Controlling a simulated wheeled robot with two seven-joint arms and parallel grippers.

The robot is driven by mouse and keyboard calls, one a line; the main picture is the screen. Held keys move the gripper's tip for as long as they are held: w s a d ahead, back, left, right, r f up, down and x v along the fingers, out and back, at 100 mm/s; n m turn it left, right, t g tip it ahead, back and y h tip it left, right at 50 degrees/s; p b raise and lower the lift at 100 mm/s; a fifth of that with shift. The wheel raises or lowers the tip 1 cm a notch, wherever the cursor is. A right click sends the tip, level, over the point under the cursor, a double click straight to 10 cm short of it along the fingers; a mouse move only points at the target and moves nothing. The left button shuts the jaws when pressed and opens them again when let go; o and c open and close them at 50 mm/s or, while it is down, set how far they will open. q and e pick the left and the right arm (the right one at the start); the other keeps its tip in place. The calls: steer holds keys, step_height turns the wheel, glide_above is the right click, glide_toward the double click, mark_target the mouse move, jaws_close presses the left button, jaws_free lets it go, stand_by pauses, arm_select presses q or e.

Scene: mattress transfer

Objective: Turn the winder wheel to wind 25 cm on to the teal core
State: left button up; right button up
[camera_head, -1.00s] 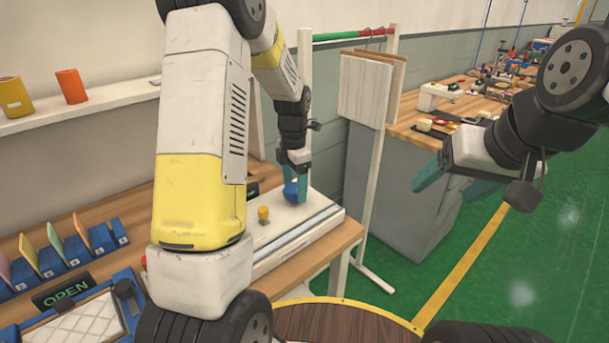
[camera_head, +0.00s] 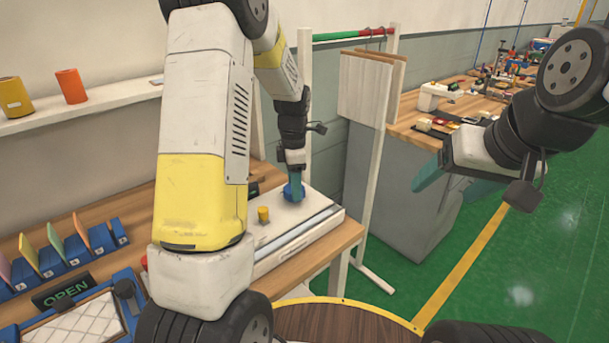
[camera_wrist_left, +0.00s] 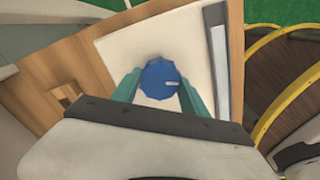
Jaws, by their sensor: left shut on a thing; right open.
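A blue faceted wheel (camera_head: 286,192) sits on top of the white winder housing (camera_head: 325,213) on the wooden bench. In the left wrist view the wheel (camera_wrist_left: 158,74) has a short white mark at its right. My left gripper (camera_head: 296,186) points down and is shut on this wheel, with one teal finger on each side of it in the left wrist view. My right gripper (camera_head: 450,184) is open and empty, in the air over the green floor at the right. I cannot make out a teal core; my left arm hides part of the bench.
A small yellow knob (camera_head: 263,214) stands on the housing near the wheel. Blue holders with coloured cards and an OPEN sign (camera_head: 63,290) stand at the left. Yellow (camera_head: 14,97) and orange (camera_head: 71,86) rolls are on the shelf. A white post stand is behind the bench.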

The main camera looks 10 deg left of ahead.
arm_select(q)
steer(key=m, duration=0.4)
steer(key=shift+m, duration=0.3)
steer(key=m, duration=0.4)
steer(key=shift+m, duration=0.3)
steer(key=m, duration=0.4)
steer(key=shift+m, duration=0.3)
steer(key=m, duration=0.8)
steer(key=shift+r, duration=0.1)
steer(key=m, duration=0.4)
steer(key=shift+m, duration=0.3)
steer(key=m, duration=0.3)
steer(key=shift+a+m, duration=0.1)
steer(key=shift+m, duration=2.4)
steer(key=shift+w, duration=0.1)
